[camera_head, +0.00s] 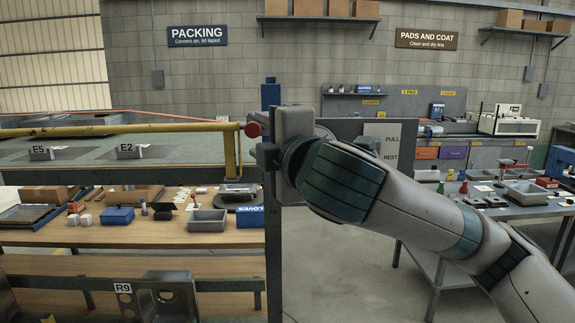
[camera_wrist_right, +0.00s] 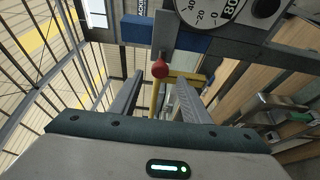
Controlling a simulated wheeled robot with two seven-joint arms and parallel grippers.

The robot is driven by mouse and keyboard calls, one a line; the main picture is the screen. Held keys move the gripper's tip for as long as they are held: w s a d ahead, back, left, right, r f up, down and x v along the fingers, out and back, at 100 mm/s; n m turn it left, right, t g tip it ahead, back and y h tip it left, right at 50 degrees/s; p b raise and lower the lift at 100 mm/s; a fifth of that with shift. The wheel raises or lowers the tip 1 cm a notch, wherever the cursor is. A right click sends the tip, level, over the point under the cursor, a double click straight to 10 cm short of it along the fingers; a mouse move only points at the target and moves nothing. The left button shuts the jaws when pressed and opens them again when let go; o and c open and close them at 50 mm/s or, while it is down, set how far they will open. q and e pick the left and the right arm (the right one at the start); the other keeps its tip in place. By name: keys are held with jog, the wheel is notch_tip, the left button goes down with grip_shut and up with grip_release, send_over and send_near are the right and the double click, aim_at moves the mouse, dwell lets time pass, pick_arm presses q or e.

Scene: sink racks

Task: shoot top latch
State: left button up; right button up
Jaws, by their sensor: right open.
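The red ball knob (camera_head: 253,129) of the latch shows at the top of a dark post, beside the end of the yellow rail. My right gripper (camera_head: 264,146) is just right of the knob, its fingers largely hidden by its own body. In the right wrist view the red knob (camera_wrist_right: 160,69) sits on a grey stem and lies in line with the gap between my open fingers (camera_wrist_right: 158,92), near their tips. I see no finger closed on it, and contact cannot be told. A blue block (camera_head: 270,94) tops the post. My left gripper is not in view.
The yellow rail (camera_head: 130,129) runs left from the post. A wooden bench (camera_head: 150,236) with boxes and trays stands at left. A PULL/REST panel (camera_head: 389,147) is behind my right arm. In the wrist view a round dial (camera_wrist_right: 225,8) is beyond the knob.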

jog(key=b+v, duration=0.4)
jog(key=v, duration=0.7)
jog(key=shift+s, duration=0.4)
